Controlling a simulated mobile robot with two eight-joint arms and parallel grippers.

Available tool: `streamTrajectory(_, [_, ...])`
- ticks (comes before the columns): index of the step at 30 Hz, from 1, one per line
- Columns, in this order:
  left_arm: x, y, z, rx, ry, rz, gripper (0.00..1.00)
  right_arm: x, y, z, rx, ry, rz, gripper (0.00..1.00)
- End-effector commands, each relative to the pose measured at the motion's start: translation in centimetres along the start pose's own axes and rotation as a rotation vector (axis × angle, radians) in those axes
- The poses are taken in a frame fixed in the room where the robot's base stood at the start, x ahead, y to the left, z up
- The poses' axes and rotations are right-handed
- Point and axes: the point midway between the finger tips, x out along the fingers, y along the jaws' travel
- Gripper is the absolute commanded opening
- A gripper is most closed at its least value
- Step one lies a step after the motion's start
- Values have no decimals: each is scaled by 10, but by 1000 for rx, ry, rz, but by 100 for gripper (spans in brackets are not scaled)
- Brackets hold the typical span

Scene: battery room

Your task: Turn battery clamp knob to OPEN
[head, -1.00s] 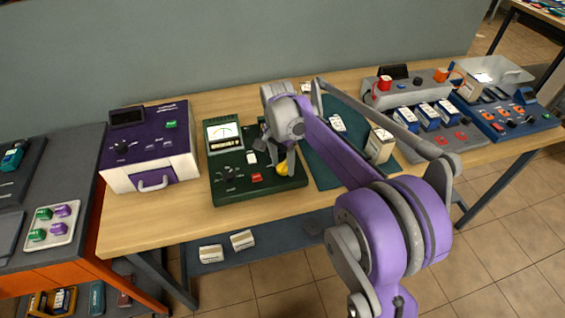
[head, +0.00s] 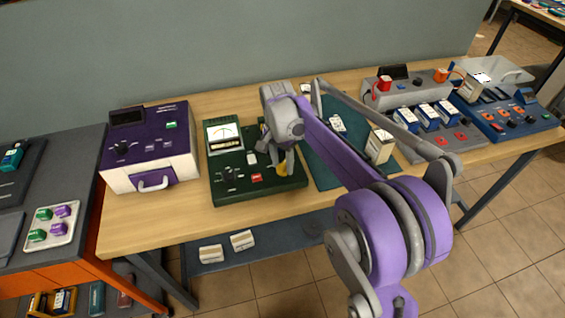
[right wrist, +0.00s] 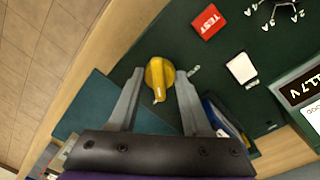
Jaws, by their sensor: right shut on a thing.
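The yellow clamp knob (head: 283,169) is at the right front of the dark green tester panel (head: 232,196). In the right wrist view the knob (right wrist: 159,74) is round with a raised grip whose narrow end points down in the picture, towards my palm. A small white label beside it is too small to read. My right gripper (head: 283,164) reaches down over the panel, and its fingers (right wrist: 160,78) are shut on the knob, one on each side. My arm and fingers hide part of the panel and knob in the head view. My left gripper is not in view.
The panel also holds a red TEST button (right wrist: 208,22), a white switch (right wrist: 242,68) and a meter (head: 224,134). A blue battery (right wrist: 218,116) lies close to one finger. A purple-topped box (head: 150,150) stands left; a teal mat (head: 325,172) lies right.

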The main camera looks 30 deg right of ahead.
Motion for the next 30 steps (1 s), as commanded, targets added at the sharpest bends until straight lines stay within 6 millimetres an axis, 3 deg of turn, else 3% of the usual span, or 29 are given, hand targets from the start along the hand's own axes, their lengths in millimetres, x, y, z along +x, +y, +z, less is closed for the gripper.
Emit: streamTrajectory(30, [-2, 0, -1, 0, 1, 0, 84, 0, 0, 2, -919, 66, 0, 0])
